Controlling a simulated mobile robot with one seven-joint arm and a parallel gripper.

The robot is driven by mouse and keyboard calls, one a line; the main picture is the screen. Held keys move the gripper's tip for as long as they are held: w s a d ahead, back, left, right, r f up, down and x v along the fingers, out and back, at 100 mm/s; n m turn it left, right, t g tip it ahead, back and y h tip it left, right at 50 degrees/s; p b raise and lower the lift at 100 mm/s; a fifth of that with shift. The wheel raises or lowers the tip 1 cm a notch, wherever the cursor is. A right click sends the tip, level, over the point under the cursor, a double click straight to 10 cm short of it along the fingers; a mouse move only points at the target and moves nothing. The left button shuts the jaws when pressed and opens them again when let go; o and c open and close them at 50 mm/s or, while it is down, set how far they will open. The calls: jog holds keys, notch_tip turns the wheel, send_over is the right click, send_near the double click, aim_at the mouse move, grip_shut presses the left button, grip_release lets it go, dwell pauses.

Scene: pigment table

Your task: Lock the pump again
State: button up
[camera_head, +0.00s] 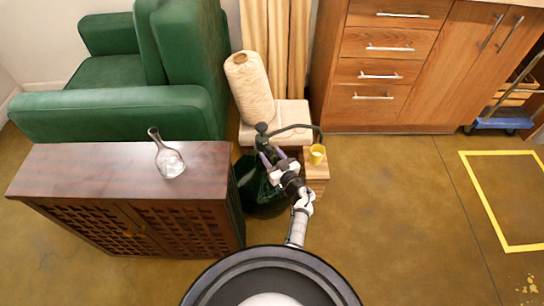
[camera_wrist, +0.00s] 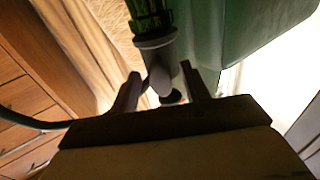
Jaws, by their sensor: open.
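The pump (camera_head: 262,129) has a dark head and stands on a large dark green vessel (camera_head: 262,198) beside the wooden cabinet. A thin dark spout or hose (camera_head: 300,126) arches from it to the right, toward a yellow cup (camera_head: 317,155). My gripper (camera_head: 271,155) is at the pump, just below its head in the picture. In the wrist view the two fingers of my gripper (camera_wrist: 160,84) are apart, with the grey pump part (camera_wrist: 158,55) showing between or just beyond them. I cannot tell whether they touch it. The pump's lock state is not clear.
A glass flask (camera_head: 168,160) stands on the dark cabinet (camera_head: 90,160) at left. A green armchair (camera_head: 110,115) is behind it. A large cream spool (camera_head: 249,88) stands behind the pump. The cup sits on a small wooden stand (camera_head: 317,174).

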jog(key=c, duration=1)
jog(key=n, duration=0.5)
jog(key=shift+d+n, duration=0.1)
jog(key=shift+n, duration=0.3)
jog(key=shift+n+b, duration=0.4)
jog(key=shift+n, duration=1.8)
jog(key=o, duration=1)
